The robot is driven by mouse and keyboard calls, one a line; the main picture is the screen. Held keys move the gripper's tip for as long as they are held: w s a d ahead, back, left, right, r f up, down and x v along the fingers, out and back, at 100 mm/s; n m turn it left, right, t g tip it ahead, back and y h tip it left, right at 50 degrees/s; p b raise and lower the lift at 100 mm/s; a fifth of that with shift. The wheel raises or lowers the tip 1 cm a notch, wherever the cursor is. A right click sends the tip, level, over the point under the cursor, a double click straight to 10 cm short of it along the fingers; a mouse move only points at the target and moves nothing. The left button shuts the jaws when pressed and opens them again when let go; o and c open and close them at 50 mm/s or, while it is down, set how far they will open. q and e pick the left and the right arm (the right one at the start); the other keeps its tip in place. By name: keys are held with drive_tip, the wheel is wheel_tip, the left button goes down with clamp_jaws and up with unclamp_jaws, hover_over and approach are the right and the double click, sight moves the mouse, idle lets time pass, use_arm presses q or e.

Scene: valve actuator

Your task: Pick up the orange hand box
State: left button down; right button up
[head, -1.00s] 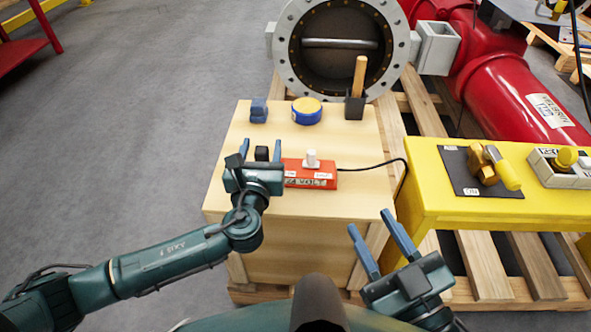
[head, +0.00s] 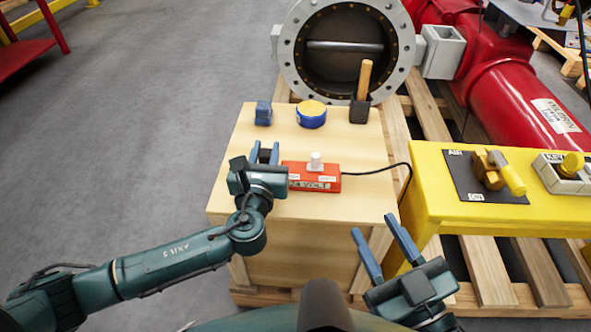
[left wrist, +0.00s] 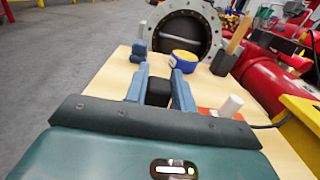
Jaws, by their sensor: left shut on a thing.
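The orange hand box (head: 325,180), labelled "24 VOLT" with a white knob on top, lies on the wooden crate top. A black cable runs from its right side. Its orange edge and white knob (left wrist: 230,105) also show in the left wrist view. My left gripper (head: 264,153) is just left of the box, shut on a black block (left wrist: 158,92) between its blue fingers. Whether the block joins the orange box is hidden. My right gripper (head: 384,245) is open and empty, in front of the crate's right side.
On the crate top (head: 350,145) stand a blue block (head: 263,113), a blue-and-yellow round tin (head: 311,114) and a black holder with a wooden handle (head: 363,88). A yellow bench (head: 440,205) stands right. A large flanged valve (head: 290,65) stands behind.

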use_arm(q)
drive_tip(key=shift+r, duration=0.1)
wheel_tip(320, 180, up, 9)
drive_tip(key=shift+f, duration=4.15)
drive_tip(key=shift+f, duration=0.6)
drive_tip(key=shift+f, duration=0.1)
use_arm(e)
drive_tip(key=n+g+h, duration=0.2)
drive_tip(key=g, duration=0.9)
approach(316, 155)
use_arm(q)
drive_tip(key=shift+s+f, duration=0.1)
drive_tip(key=shift+f, duration=0.05)
use_arm(e)
drive_tip(key=x, duration=1)
